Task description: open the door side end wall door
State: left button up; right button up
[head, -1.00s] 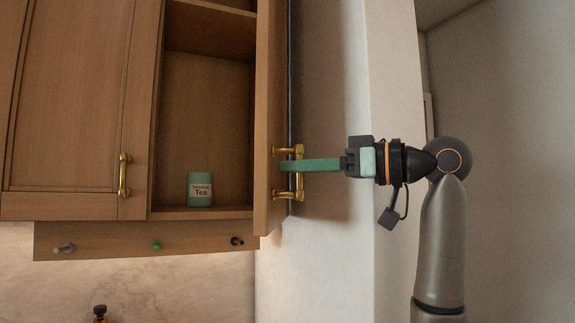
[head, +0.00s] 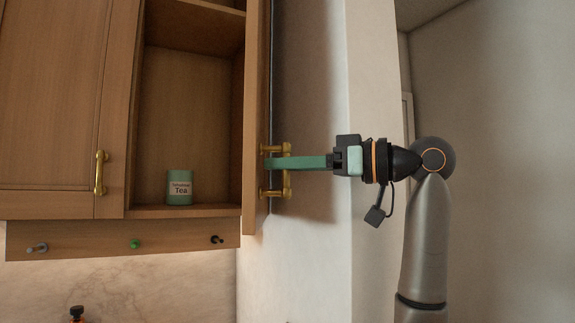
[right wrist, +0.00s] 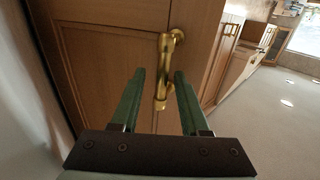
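The wooden end door (head: 256,120) of the wall cabinet stands swung wide open, seen nearly edge-on in the head view. Its brass handle (head: 287,180) faces right; it also shows in the right wrist view (right wrist: 163,85). My right gripper (head: 268,163) reaches in from the right with its green fingers at the handle. In the right wrist view my right gripper (right wrist: 159,75) has its fingers apart, one on each side of the handle bar, with small gaps visible. My left gripper is not in view.
A green tea tin (head: 180,188) stands on the open cabinet's lower shelf. A closed cabinet door (head: 50,100) with a brass handle (head: 100,173) is to the left. A peg rail (head: 120,246) hangs below. A pale wall corner (head: 345,230) stands right of the open door.

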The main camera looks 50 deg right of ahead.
jog(key=v, duration=1.2)
jog(key=shift+s+b, duration=0.3)
jog(key=shift+b, duration=0.1)
jog(key=shift+f, duration=0.1)
